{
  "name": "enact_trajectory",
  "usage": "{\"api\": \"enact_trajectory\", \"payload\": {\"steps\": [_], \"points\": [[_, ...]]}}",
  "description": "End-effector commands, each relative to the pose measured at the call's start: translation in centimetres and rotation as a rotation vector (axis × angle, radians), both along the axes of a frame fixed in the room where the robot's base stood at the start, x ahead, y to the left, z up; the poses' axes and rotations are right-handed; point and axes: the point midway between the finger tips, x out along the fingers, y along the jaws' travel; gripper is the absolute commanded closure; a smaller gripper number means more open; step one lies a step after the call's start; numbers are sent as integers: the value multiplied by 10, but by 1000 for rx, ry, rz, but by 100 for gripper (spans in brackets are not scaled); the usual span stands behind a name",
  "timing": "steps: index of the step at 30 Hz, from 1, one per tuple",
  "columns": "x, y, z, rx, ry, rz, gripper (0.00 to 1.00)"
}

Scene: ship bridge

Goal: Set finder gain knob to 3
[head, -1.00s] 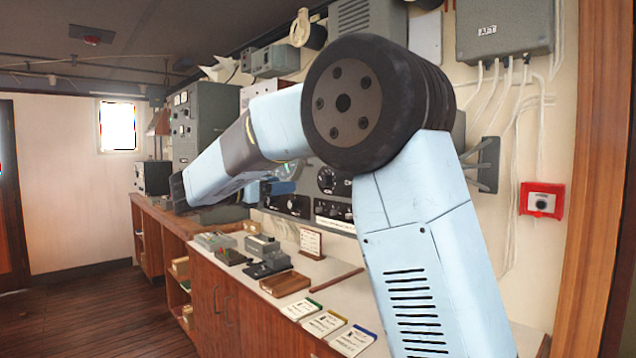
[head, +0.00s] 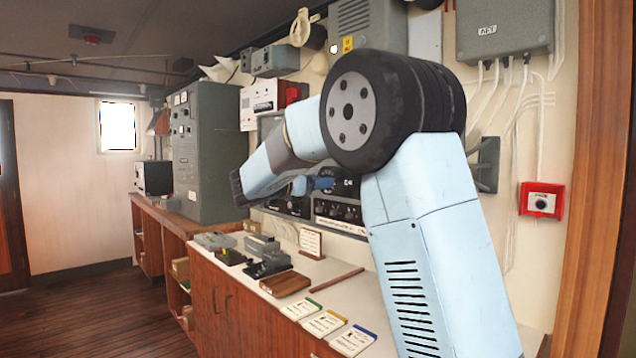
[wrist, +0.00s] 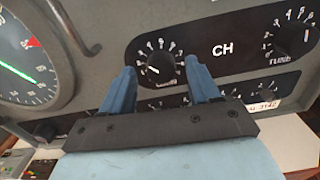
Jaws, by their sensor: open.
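My gripper (wrist: 159,66) is open in the wrist view, its two blue fingers spread apart and pointing at a dark instrument panel. A round black knob (wrist: 157,69) with a white numbered scale shows between the fingertips. Its pointer and small label are too blurred to read, so I cannot tell whether it is the finder gain knob. I see no contact between fingers and knob. In the head view my gripper (head: 320,184) is small and blue in front of the panel (head: 345,212), partly hidden by my arm.
A knob marked TUNE (wrist: 290,38) sits to the right, past the letters CH. A round gauge (wrist: 28,65) with a green needle and a curved metal handle are at the left. Below the panel, the counter (head: 335,272) holds cards, a brown block and grey devices.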

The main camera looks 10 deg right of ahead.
Motion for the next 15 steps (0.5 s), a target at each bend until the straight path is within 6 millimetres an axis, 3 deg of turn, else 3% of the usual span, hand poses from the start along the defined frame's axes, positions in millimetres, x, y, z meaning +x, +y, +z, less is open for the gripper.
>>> {"api": "enact_trajectory", "payload": {"steps": [11, 15], "points": [[3, -6, 0, -1, 0, 0, 39], [3, -6, 0, -1, 0, 0, 49]]}}
